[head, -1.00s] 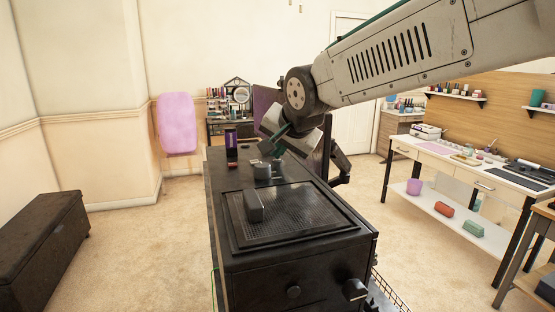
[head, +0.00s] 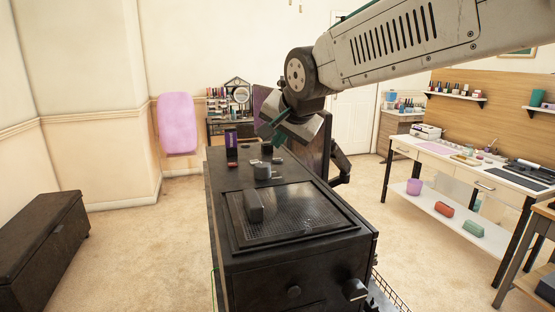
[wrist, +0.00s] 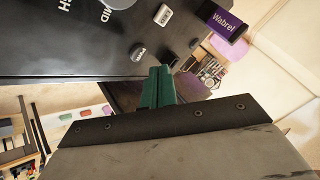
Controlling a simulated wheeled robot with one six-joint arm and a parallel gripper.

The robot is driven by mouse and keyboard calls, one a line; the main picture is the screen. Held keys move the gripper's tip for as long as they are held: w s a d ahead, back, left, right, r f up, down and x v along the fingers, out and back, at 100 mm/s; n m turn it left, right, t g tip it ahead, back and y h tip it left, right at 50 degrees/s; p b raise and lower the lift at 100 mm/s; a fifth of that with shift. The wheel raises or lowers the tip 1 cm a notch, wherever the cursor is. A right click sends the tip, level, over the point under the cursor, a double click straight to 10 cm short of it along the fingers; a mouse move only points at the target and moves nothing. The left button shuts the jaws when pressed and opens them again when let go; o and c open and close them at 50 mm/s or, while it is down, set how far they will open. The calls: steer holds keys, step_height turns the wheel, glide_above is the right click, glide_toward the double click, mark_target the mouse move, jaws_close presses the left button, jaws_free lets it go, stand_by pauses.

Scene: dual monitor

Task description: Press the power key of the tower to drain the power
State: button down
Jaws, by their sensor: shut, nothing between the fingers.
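The tower is a black box (head: 222,190) standing upright in the middle of the head view. Its black top also fills the upper left of the wrist view (wrist: 70,55). A small round grey key (wrist: 138,52) on that top has lettering that seems to read "PWR", though it is blurred. My gripper (wrist: 157,72) has green fingers, which are shut and empty. In the wrist view the fingertips are just below the grey key, with a small gap in the picture. In the head view my gripper (head: 270,130) is over the far part of the top; its height above it is unclear.
A pale key (wrist: 163,15) and a purple box (wrist: 222,22) are near the tower's far end.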

mark_target(279, 160)
steer(key=shift+r, duration=2)
steer(key=s+d+f+n+g+h, duration=0.15)
steer(key=s+d+f, duration=0.25)
steer(key=s+d, duration=0.45)
steer(key=s+d+f+n+g+h, duration=0.15)
steer(key=s+d+f, duration=0.25)
steer(key=s+d, duration=0.4)
steer(key=s+d+f+g, duration=0.1)
steer(key=s+d+f, duration=0.1)
steer(key=s, duration=0.3)
steer(key=s+d+f+n+g, duration=0.1)
steer(key=s+d+f+g, duration=0.1)
steer(key=s, duration=0.4)
steer(key=s+d+f+g, duration=0.1)
steer(key=s+d+f, duration=0.3)
steer(key=s+f, duration=0.2)
steer(key=shift+s+d+n, duration=0.25)
steer(key=shift+n, duration=0.05)
